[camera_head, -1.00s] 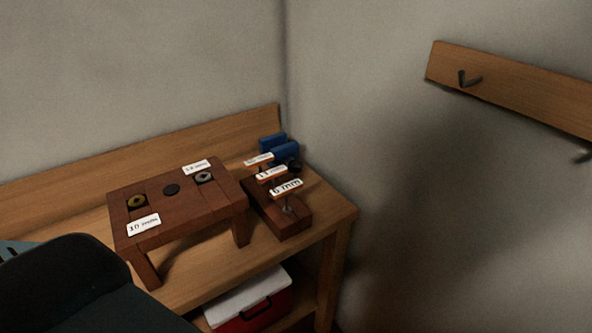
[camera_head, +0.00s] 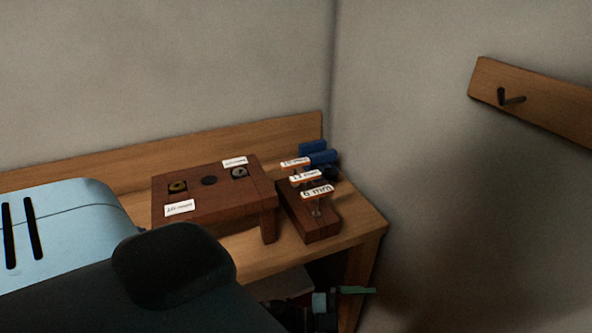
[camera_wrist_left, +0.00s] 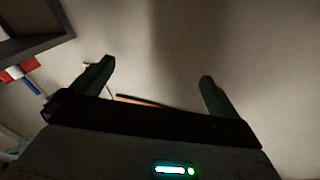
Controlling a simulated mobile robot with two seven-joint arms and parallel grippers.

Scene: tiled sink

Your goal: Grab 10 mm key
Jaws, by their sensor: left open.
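Three keys with white, orange-edged tags stand in a dark wooden holder (camera_head: 322,228) on the bench. The back tag appears to read 10 mm (camera_head: 295,162), the middle tag (camera_head: 305,176) is hard to read, and the front one reads 6 mm (camera_head: 317,191). My left gripper (camera_head: 357,291) is low in front of the bench, below the holder and apart from the keys. In the left wrist view my left gripper (camera_wrist_left: 156,82) has its fingers spread with nothing between them. My right gripper is not in view.
A brown wooden stand (camera_head: 215,191) with round inserts and labels sits left of the holder. Blue cylinders (camera_head: 320,158) lie behind the keys. The bench (camera_head: 365,225) ends just right of the holder, near the wall. A hook board (camera_head: 535,98) hangs at right.

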